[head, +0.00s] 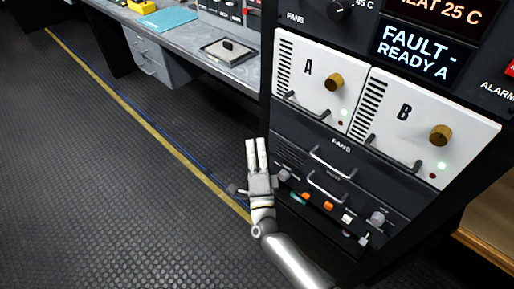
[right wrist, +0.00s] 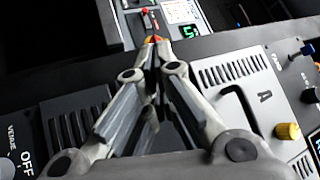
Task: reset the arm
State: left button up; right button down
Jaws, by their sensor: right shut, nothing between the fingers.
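My right arm (head: 290,260) reaches up from the bottom of the head view. Its right gripper (head: 256,146) is in front of the left edge of the equipment rack, beside the lower drawers. The gripper is shut and holds nothing. In the right wrist view the fingers of the right gripper (right wrist: 153,45) come together at the top centre, with the rack front behind them. My left gripper is not in view.
The rack has fan panels A (head: 308,75) and B (head: 422,120) with brass knobs, handles and a display reading "FAULT - READY A" (head: 417,54). Below are drawer handles and small switches. A desk (head: 195,45) runs along the back. The floor (head: 90,190) at left is clear.

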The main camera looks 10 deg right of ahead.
dwell(0.3)
jog(key=s+d+f+n+g+y, duration=0.1)
jog(key=s+f+n+g, duration=0.35)
jog(key=f, duration=0.75)
jog(key=s+d+f+n+g+y, duration=0.15)
jog(key=s+f+n+g, duration=0.35)
jog(key=f, duration=0.6)
jog(key=s+d+f+n+g+y, duration=0.1)
jog(key=s+d+f+n+g, duration=0.15)
jog(key=s+f, duration=0.7)
jog(key=s+d+f+n+g+h, duration=0.1)
jog(key=s+d+f+n+g, duration=0.1)
jog(key=s+f, duration=0.4)
jog(key=s+d+f+n+g+h, duration=0.1)
jog(key=s+d+f+g, duration=0.3)
jog(key=s, duration=1)
jog(key=s+d+f+n+g+h, duration=0.1)
jog(key=s+d+f+n+g, duration=0.2)
jog(key=s+d+f, duration=0.3)
jog(key=s+f+n, duration=0.1)
jog(key=s+f, duration=0.1)
jog(key=s, duration=0.2)
jog(key=shift+s+f, duration=0.3)
jog(key=shift+f, duration=0.05)
